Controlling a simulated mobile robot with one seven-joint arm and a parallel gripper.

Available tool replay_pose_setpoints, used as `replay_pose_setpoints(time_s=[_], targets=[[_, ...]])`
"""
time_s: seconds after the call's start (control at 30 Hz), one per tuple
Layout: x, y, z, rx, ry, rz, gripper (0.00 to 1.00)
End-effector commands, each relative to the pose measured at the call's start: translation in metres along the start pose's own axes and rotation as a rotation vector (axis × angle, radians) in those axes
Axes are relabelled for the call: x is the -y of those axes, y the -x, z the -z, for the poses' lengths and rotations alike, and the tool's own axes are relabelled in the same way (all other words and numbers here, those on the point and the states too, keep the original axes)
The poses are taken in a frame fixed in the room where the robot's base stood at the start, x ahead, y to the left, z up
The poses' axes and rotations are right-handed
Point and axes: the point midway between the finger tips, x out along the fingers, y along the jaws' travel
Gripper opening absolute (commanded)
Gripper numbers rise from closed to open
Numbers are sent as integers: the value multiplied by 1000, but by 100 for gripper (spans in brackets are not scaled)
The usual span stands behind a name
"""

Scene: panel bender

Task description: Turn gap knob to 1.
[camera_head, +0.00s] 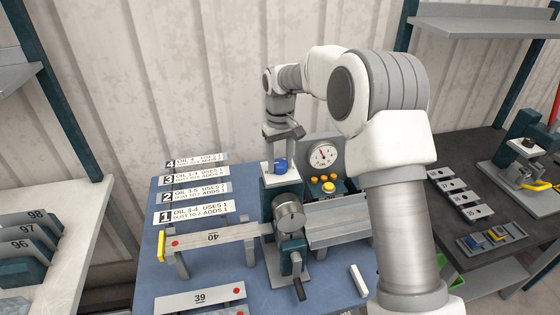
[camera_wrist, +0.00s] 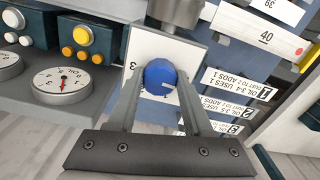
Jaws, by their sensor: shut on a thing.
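The gap knob (camera_head: 280,166) is a small blue knob on a pale plate at the top of the bender. In the wrist view the blue knob (camera_wrist: 159,76) sits between the two fingers of my gripper (camera_wrist: 158,88). My gripper (camera_head: 277,160) is shut on it from above. The pale plate (camera_wrist: 140,52) around the knob is partly hidden by my fingers. A small light mark shows on the knob, but I cannot read its setting.
The dial gauge (camera_head: 323,155) and orange buttons (camera_head: 320,179) are just right of the knob. A round metal part (camera_head: 289,216) and a dark-handled crank (camera_head: 297,275) are in front. A strip marked 40 (camera_head: 213,238) and instruction plates (camera_head: 192,213) are on the left.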

Motion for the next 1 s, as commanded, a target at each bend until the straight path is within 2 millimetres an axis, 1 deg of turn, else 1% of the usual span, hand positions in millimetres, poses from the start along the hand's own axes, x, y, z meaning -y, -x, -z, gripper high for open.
replay_pose_setpoints(time_s=[0.27, 0.8, 1.0], targets=[[0, 1, 0, -1, -202, -2, 0], [1, 2, 1, -2, -698, -1, 0], [1, 2, 1, -3, -836, 0, 0]])
